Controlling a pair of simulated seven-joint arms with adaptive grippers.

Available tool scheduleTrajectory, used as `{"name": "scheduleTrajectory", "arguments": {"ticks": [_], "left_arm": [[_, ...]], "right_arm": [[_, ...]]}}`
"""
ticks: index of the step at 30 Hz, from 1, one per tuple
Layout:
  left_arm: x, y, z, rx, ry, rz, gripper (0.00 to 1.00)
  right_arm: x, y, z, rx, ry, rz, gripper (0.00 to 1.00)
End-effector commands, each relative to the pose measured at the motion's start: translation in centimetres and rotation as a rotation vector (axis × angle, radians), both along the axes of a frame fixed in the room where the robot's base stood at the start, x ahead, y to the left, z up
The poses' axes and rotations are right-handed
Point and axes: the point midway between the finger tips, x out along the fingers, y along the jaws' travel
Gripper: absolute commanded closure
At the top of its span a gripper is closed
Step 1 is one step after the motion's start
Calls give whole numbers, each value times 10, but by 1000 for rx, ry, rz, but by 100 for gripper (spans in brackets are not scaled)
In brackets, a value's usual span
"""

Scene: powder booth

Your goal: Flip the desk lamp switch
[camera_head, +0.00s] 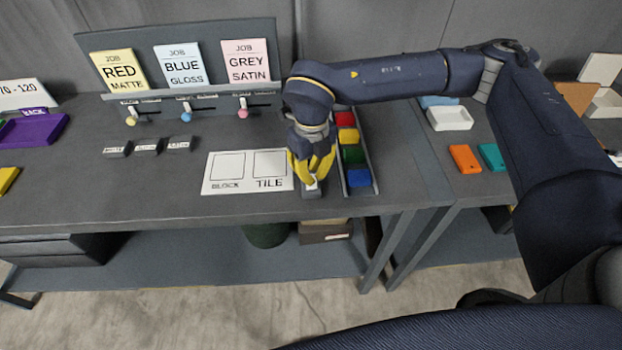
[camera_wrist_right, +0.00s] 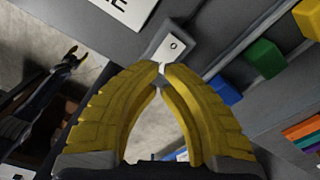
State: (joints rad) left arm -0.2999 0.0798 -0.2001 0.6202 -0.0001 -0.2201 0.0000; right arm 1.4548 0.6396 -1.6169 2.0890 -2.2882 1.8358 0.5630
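No desk lamp shows in either view. A small grey box with a white top plate (camera_head: 312,188), which looks like a switch, sits near the front edge of the table, right of the BLOCK/TILE card. In the right wrist view, the white plate with a dark dot (camera_wrist_right: 173,46) lies just beyond the fingertips. My right gripper (camera_head: 311,180) points down at this box, its yellow fingers partly covering it. Its tips (camera_wrist_right: 161,68) come together with nothing clearly held. I cannot tell whether they touch the plate.
A rack of red, yellow, green and blue blocks (camera_head: 372,186) stands close right of the gripper. The white BLOCK/TILE card (camera_head: 233,191) lies left. Behind stands a panel with job cards (camera_head: 183,66) and several coloured-knob sliders. The table front between card and left side is clear.

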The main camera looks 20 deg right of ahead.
Motion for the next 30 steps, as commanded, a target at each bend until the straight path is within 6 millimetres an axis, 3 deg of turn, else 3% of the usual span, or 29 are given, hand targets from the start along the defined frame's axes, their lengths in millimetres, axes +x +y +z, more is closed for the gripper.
{"name": "scheduleTrajectory", "arguments": {"ticks": [30], "left_arm": [[0,0,0,0,0,0,56]], "right_arm": [[0,0,-10,0,1,0,100]]}}
